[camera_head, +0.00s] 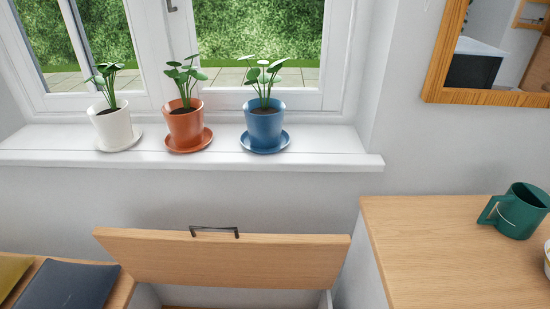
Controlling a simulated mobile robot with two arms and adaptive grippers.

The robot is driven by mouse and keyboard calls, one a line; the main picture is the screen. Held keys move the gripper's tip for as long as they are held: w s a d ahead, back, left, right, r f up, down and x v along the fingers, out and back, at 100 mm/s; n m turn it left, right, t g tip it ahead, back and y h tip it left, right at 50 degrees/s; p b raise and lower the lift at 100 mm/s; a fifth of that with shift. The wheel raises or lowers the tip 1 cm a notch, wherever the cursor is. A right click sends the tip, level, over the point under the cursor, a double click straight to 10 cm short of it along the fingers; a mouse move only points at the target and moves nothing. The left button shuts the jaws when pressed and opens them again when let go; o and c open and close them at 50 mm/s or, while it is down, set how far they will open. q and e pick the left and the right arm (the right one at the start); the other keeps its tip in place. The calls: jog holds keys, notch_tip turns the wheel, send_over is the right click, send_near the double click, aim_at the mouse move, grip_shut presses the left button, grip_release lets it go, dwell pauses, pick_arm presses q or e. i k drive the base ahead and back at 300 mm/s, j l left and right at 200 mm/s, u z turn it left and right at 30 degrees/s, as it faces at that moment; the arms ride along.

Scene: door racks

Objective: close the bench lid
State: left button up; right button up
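The wooden bench lid (225,261) stands partly raised below the window sill, tilted, with its broad face towards me. A dark metal handle (214,231) sits on its upper edge. Below the lid, part of the open bench box (225,301) shows at the bottom edge of the view; the rest of its inside is out of frame. Neither of my grippers is in view.
A white window sill (330,160) above the lid holds a white pot (112,124), an orange pot (185,124) and a blue pot (264,125) with plants. A wooden table (450,250) with a green mug (516,211) is at right. Cushions (68,285) lie at left.

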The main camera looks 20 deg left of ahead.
aim_at(212, 260)
jog(key=k+l, duration=0.1)
jog(key=l, duration=0.2)
jog(key=k+l, duration=0.15)
jog(key=l, duration=0.15)
jog(key=k+l, duration=0.1)
jog(key=l, duration=0.2)
jog(key=k+l, duration=0.15)
jog(key=l, duration=0.2)
